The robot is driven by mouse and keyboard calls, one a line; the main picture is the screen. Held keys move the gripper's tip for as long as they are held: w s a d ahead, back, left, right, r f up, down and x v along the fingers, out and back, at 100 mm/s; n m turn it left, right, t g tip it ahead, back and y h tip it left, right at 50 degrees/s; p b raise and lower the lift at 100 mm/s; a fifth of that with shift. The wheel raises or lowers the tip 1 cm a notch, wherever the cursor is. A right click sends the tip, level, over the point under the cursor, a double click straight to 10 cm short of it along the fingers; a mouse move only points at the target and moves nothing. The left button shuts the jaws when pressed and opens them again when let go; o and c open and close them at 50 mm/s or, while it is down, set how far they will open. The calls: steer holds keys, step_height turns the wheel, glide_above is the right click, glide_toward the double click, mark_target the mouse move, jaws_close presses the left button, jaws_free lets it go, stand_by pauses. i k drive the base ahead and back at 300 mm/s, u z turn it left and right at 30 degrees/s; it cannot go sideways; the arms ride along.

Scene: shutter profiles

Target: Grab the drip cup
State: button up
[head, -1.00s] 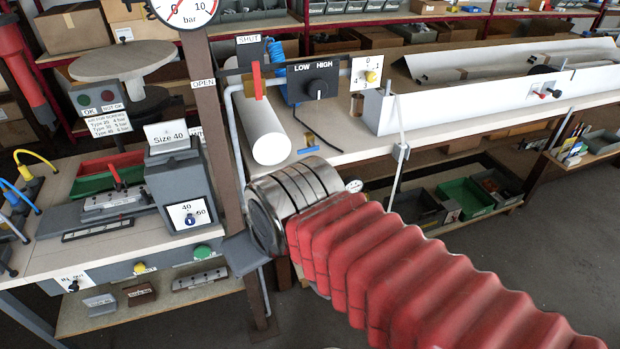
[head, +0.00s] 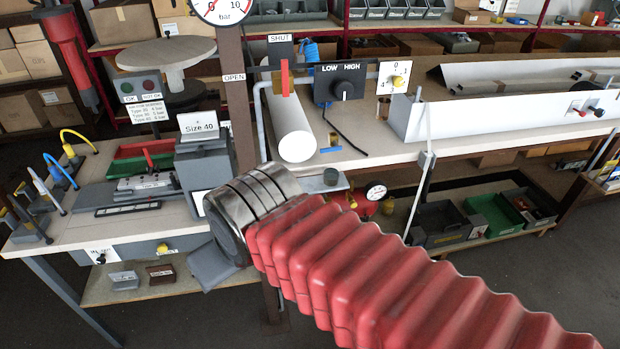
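A small dark grey cup-like cylinder (head: 331,176) stands on a grey ledge just below the front edge of the back bench; it may be the drip cup, but I cannot be sure. A small brownish cup-like thing (head: 384,106) also stands on the bench below the numbered dial. My arm crosses the front with red bellows and a metal end.
A post (head: 240,100) with a gauge stands behind my arm's end. The left bench (head: 90,225) carries a Size 40 device and coloured hoses. A white roll (head: 292,130) lies on the back bench. Green and dark bins (head: 490,215) sit on the low shelf.

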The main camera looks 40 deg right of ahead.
mark_target(331, 170)
steer(key=u, duration=0.25)
steer(key=i, duration=0.95)
steer(key=z, duration=1.35)
